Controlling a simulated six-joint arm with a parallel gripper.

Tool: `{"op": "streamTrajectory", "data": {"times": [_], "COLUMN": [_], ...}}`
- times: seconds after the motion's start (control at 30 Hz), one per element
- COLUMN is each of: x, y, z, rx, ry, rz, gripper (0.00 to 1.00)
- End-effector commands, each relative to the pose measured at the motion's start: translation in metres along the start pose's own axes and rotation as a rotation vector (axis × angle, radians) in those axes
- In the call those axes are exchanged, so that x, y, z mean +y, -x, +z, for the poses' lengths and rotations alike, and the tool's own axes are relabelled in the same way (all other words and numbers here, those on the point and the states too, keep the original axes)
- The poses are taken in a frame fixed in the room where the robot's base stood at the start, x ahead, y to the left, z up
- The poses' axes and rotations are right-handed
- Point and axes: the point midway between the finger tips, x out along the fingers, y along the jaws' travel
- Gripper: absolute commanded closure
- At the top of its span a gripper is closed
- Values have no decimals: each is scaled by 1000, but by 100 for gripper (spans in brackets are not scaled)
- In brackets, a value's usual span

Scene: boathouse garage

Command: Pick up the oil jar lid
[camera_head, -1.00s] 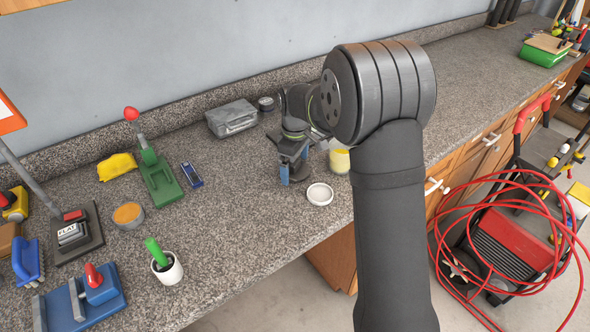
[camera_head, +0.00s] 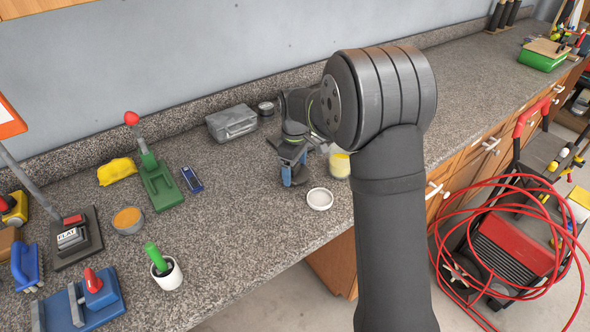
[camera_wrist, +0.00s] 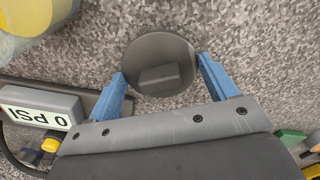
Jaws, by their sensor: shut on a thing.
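A dark grey round lid with a raised bar on top (camera_wrist: 160,65) lies between my blue fingertips in the wrist view. I take it for the oil jar lid. My gripper (camera_head: 294,177) also shows in the wrist view (camera_wrist: 162,68), shut on the lid's rim from both sides. The lid is hidden in the head view, and I cannot tell whether it touches the counter. A glass jar with yellow contents (camera_head: 340,162) stands just right of my gripper. It shows partly in the wrist view's upper left corner (camera_wrist: 28,22).
A white round dish (camera_head: 320,199) lies in front of the jar. A gauge reading 0 PSI (camera_wrist: 42,108) is close to my gripper. A grey case (camera_head: 232,122), a dark blue gadget (camera_head: 192,179) and a green press (camera_head: 158,183) stand left. The counter's front edge is near.

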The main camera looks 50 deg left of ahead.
Motion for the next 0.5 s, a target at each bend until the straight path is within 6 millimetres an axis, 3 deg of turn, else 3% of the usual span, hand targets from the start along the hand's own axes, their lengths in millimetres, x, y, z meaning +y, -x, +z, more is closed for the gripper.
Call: {"op": "streamTrajectory", "data": {"times": [0.23,0.5], "x": [0,9], "y": [37,71], "z": [-1,60], "rx": [3,2], "ry": [0,-4], "rz": [3,2], "gripper": [43,43]}}
